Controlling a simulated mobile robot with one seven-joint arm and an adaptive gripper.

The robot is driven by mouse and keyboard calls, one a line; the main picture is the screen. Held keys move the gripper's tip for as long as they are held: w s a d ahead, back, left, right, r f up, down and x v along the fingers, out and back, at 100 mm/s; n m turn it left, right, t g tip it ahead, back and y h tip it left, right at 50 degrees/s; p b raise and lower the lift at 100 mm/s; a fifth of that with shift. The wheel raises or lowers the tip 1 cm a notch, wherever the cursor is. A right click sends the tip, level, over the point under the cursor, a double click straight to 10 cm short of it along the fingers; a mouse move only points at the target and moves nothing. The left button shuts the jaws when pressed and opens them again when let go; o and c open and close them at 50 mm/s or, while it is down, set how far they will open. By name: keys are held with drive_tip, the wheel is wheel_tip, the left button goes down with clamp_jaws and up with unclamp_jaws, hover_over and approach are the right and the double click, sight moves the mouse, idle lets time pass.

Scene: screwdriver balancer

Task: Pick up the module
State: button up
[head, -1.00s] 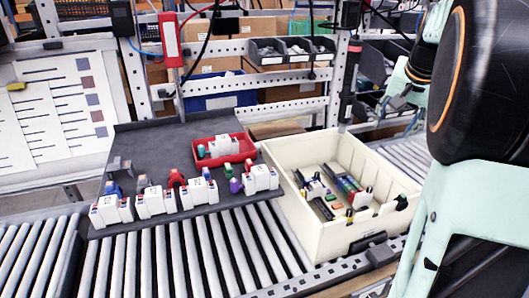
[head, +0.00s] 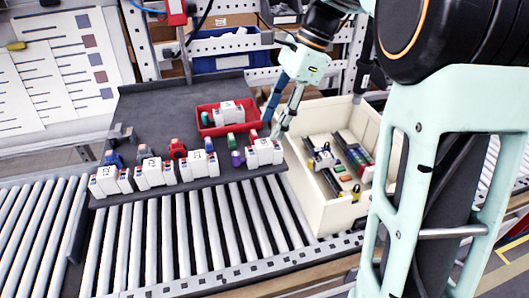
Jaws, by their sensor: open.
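Several white modules stand in a row along the front of the dark grey tray (head: 160,100): a far left one (head: 110,181), a second (head: 155,173), a third (head: 200,165) and a right one (head: 265,153). Another white module (head: 229,113) sits in a red bin (head: 205,130) on the tray. Which one the task means cannot be told. My gripper (head: 275,128) is open and points down just above and behind the right module, between the red bin and the cream box. Its fingertips are small and partly blend with the things behind; contact cannot be told.
A cream box (head: 322,220) with rails and small coloured parts stands right of the tray. Small coloured pieces, such as a purple one (head: 236,158), stand among the modules. A roller conveyor (head: 190,245) runs in front. Perforated rails and bins stand behind.

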sight(265, 143)
drive_tip(key=shift+x, duration=0.9)
drive_tip(key=x, duration=0.4)
drive_tip(key=shift+s+d, duration=0.1)
drive_tip(key=shift+s, duration=0.3)
drive_tip(key=shift+a+f, duration=0.25)
drive_tip(key=shift+f, duration=0.35)
drive_tip(key=shift+c, duration=0.4)
clamp_jaws()
